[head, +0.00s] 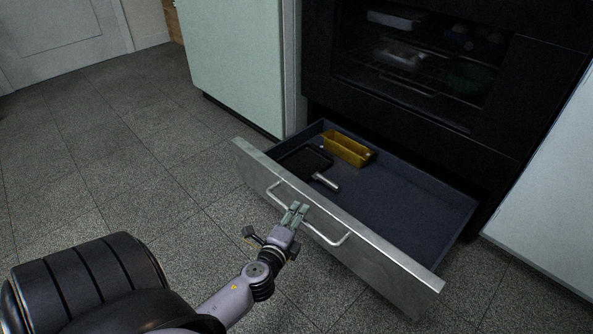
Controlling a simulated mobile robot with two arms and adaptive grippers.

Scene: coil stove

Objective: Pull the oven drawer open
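The oven drawer (410,205) stands pulled out from under the black oven (440,75). Its grey metal front (380,266) carries a long bar handle (328,239). My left gripper (294,212) is at the middle of this handle, with its fingers close together over the bar. It looks shut on the handle, though the fingers hide the part of the bar between them. My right gripper is not in view.
In the drawer lie a yellow loaf tin (347,149) and a dark pan (304,160) with a light handle. A pale green cabinet (235,62) stands left of the oven, a pale panel (548,190) right. Tiled floor (130,160) at the left is clear.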

